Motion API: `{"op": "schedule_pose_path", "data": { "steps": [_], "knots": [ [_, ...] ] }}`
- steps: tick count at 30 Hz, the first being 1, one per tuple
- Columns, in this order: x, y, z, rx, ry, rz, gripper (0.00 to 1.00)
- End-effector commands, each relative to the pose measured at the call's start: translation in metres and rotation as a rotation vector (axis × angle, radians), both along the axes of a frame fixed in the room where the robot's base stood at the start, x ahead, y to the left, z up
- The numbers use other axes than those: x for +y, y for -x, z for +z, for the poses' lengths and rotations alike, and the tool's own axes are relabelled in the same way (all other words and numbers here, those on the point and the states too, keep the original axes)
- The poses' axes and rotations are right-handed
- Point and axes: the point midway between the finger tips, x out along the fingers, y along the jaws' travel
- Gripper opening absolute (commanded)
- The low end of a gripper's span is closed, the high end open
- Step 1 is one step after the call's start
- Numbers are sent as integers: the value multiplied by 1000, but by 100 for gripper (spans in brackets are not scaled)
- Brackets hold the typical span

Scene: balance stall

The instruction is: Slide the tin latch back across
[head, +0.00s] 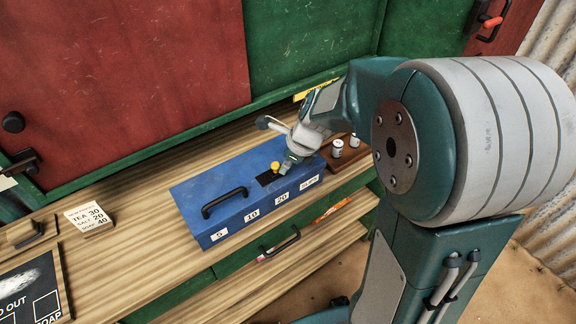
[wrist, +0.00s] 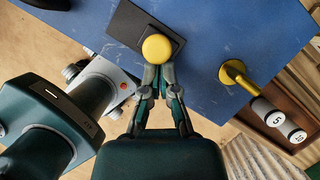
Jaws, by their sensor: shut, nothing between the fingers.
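A blue tin (head: 225,190) stands on the wooden counter, with a black handle on its lid and white number labels along its front. A dark plate (head: 266,179) with a yellow round knob (head: 275,166), seemingly the latch, sits at the right part of its lid. In the wrist view the yellow knob (wrist: 157,48) stands on the dark plate (wrist: 128,22). My gripper (wrist: 158,72) is shut and empty, its fingertips right beside the knob; I cannot tell whether they touch it. In the head view my gripper (head: 290,165) comes down just right of the knob.
A brass post (wrist: 238,76) rises near the tin's edge, right of my gripper. White cylindrical weights (head: 337,148) stand on a brown block to the right. A price card (head: 90,218) lies on the counter at left. A drawer handle (head: 280,241) is below the tin.

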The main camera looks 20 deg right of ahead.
Motion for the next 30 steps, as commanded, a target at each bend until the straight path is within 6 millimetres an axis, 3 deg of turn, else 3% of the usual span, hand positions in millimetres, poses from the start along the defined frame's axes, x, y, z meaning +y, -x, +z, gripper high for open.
{"op": "schedule_pose_path", "data": {
  "steps": [5,13,25,30],
  "knots": [
    [6,2,0,-1,0,2,0],
    [32,11,1,-1,-1,1,0],
    [28,11,0,0,-3,-1,0],
    [15,22,-1,1,2,-4,0]
  ]
}}
